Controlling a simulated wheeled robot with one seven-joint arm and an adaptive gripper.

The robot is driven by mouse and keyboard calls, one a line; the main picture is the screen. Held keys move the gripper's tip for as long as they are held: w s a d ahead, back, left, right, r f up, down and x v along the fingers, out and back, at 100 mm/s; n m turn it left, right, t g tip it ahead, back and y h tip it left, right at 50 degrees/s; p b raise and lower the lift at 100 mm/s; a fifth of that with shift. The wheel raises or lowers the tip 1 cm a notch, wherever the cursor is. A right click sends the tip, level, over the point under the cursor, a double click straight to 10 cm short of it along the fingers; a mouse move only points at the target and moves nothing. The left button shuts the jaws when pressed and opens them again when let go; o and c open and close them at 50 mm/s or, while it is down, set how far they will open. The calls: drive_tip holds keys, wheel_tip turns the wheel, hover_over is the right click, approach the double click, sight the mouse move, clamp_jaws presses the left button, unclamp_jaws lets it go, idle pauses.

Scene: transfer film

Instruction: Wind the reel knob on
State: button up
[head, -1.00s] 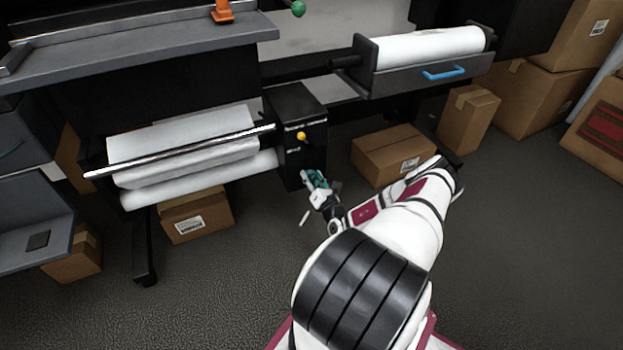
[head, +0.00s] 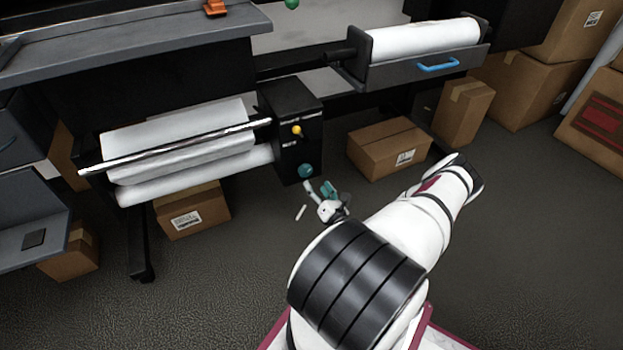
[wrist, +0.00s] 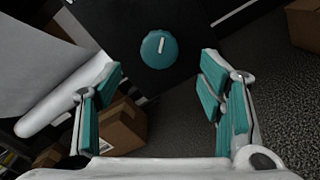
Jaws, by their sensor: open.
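The reel knob (head: 305,171) is a round teal knob low on the front of the black box (head: 291,103), below a small yellow knob (head: 297,130). In the wrist view the teal knob (wrist: 159,49) carries a white mark tilted slightly right of vertical. My gripper (head: 318,190) is just below and in front of the knob, apart from it. In the wrist view my gripper (wrist: 160,95) is open and empty, with teal pads on both sides and the knob ahead, beyond the fingertips.
A white film roll (head: 200,175) and a metal bar (head: 180,148) lie left of the black box. A cardboard box (head: 388,148) stands on the floor to the right. A drawer with a blue handle (head: 438,65) is at the upper right.

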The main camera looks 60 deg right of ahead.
drive_tip(key=v, duration=0.3)
drive_tip(key=shift+s+a, duration=0.1)
drive_tip(key=shift+s, duration=0.1)
idle(0.4)
